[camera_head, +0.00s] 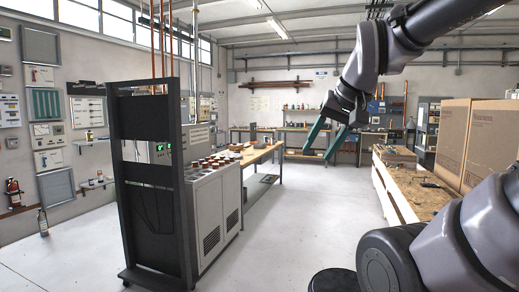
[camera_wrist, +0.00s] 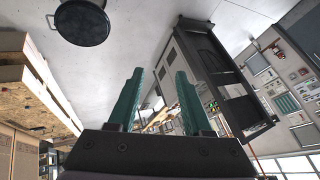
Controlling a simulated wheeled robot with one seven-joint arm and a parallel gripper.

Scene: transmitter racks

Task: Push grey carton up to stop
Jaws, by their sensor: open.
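My gripper (camera_head: 317,155) hangs in mid-air at the right of centre in the head view, its two green fingers apart and empty. In the wrist view my gripper (camera_wrist: 160,73) also shows open, with nothing between the fingers. I cannot make out a grey carton or a stop in either view. Large brown cartons (camera_head: 487,140) stand on a wooden-topped bench (camera_head: 425,197) at the right, well apart from the gripper. The wrist view is turned over and shows the bench (camera_wrist: 30,88) at its left edge.
A dark open rack (camera_head: 150,190) on castors stands at left of centre, beside a grey cabinet (camera_head: 213,205) topped with several reddish-brown parts. A wooden table (camera_head: 262,153) is behind it. The pale floor (camera_head: 305,205) between cabinet and bench is clear.

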